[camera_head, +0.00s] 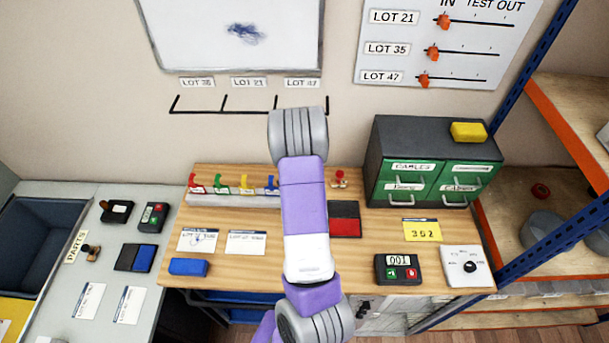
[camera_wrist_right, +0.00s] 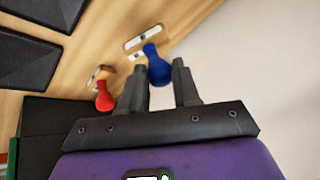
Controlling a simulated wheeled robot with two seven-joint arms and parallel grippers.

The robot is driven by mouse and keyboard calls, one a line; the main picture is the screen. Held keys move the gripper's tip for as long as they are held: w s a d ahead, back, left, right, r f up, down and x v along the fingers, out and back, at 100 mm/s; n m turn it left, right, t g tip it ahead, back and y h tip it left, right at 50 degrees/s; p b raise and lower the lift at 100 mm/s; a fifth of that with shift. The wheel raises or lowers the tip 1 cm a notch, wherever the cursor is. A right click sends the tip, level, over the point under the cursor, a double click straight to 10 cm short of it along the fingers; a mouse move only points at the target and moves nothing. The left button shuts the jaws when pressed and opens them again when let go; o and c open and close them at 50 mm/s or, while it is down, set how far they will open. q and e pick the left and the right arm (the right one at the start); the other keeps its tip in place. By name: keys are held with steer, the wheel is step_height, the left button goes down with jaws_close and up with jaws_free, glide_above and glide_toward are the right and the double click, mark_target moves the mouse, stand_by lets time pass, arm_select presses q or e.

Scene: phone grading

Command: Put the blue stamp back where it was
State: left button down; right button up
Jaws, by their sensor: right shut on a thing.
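The blue stamp shows in the right wrist view as a rounded blue handle (camera_wrist_right: 158,70) between the fingertips of my right gripper (camera_wrist_right: 160,88). The gripper is shut on it. Its narrow end points at a pale plate with a dark hole (camera_wrist_right: 148,37) on the wooden surface; I cannot tell whether they touch. The red stamp (camera_wrist_right: 104,98) stands to the left in that view, and in the head view (camera_head: 340,176) it is at the back of the wooden table (camera_head: 370,262). In the head view my right arm hides the gripper and blue stamp. My left gripper is in neither view.
A green drawer cabinet (camera_head: 432,180) stands right of the red stamp. A red ink pad (camera_head: 344,220) lies right of my arm, and a rack of coloured clips (camera_head: 235,198) stands left of it. A blue ink pad (camera_head: 134,258) lies on the left grey table.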

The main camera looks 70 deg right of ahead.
steer(key=shift+d+f, duration=0.1)
steer(key=shift+f, duration=1.3)
steer(key=shift+f+b, duration=0.15)
steer(key=shift+b, duration=0.2)
steer(key=o, duration=0.9)
steer(key=shift+c, duration=0.2)
